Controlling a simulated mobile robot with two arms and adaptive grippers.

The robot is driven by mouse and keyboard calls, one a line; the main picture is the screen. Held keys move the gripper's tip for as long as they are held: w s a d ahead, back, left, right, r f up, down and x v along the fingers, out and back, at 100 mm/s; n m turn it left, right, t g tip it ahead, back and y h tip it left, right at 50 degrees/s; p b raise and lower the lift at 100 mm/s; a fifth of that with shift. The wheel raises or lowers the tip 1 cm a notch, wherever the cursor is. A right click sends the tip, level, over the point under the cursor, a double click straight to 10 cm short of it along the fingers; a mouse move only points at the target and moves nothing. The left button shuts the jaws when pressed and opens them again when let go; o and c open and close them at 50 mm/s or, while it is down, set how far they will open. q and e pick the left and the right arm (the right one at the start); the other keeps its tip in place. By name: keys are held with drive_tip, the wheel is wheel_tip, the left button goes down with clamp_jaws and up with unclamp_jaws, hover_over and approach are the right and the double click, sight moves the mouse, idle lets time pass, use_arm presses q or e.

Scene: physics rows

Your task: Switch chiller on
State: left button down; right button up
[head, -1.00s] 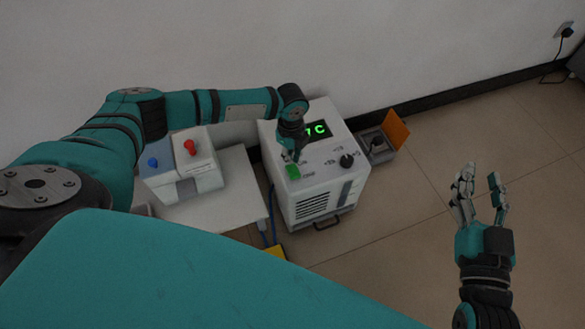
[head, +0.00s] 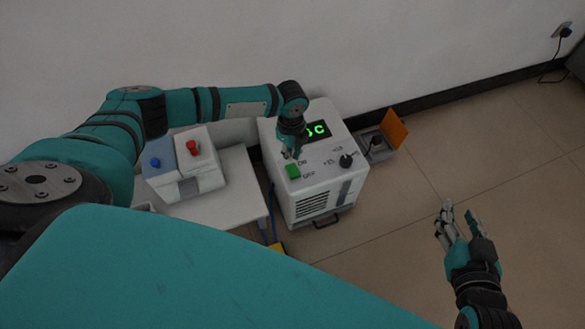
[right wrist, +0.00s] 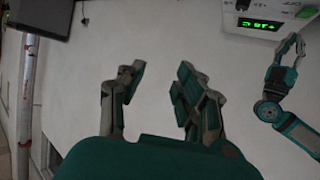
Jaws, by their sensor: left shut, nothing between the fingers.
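The chiller (head: 330,185) is a white box on the floor against the wall. Its green display (head: 318,129) is lit, partly hidden by my left gripper. A green switch (head: 292,171) sits on its top panel beside ON and OFF labels, and a black knob (head: 346,161) is to the right. My left gripper (head: 291,154) is shut and empty, just above and behind the green switch, apart from it as far as I can tell. My right gripper (head: 446,217) is open and empty over the floor. The chiller also shows upside down in the right wrist view (right wrist: 285,12).
A white table (head: 235,199) left of the chiller holds a grey-white box (head: 205,172) with red and blue knobs. A floor socket box (head: 378,148) with an orange lid (head: 394,129) is right of the chiller. The floor at right is clear.

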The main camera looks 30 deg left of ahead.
use_arm(q)
drive_tip(key=shift+r+p, duration=0.95)
drive_tip(key=shift+p, duration=0.05)
use_arm(e)
drive_tip(key=s+d+f+g+h, duration=0.1)
drive_tip(key=s+d+f+g, duration=0.2)
drive_tip(key=s+f+g, duration=0.2)
drive_tip(key=shift+s+f+g+h, duration=0.35)
drive_tip(key=shift+s+f, duration=0.5)
drive_tip(key=shift+s, duration=0.3)
